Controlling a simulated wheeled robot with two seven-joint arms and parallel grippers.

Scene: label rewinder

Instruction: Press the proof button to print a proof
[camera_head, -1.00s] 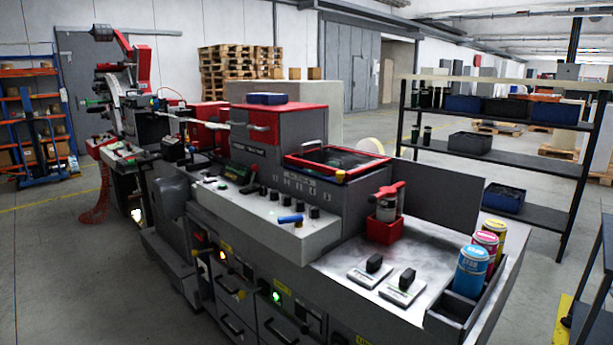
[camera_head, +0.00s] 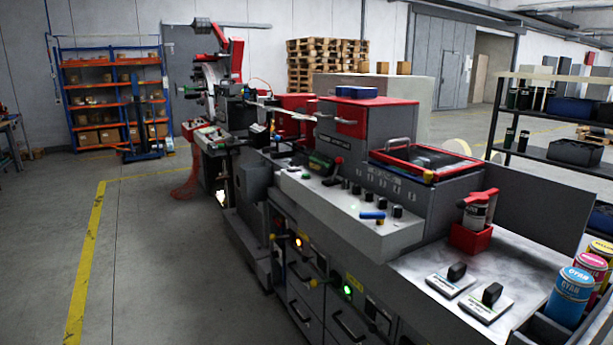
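The label machine (camera_head: 350,150) runs from the middle of the view toward the right front. Its sloped grey control panel (camera_head: 335,208) carries several black knobs (camera_head: 370,196), a blue-handled lever (camera_head: 372,216) and a small green button (camera_head: 306,175). A green unit (camera_head: 322,164) sits at the panel's far end. An orange light (camera_head: 298,242) and a green light (camera_head: 347,290) glow on the lower front. I cannot tell which control is the proof button; labels are too small to read. Neither gripper is in view.
Ink cans (camera_head: 571,294) stand at the right front edge of the worktop (camera_head: 440,262), near two black-handled blocks (camera_head: 457,271). A red holder (camera_head: 470,238) with a bottle stands behind them. Open floor (camera_head: 150,260) with a yellow line (camera_head: 88,255) lies to the left.

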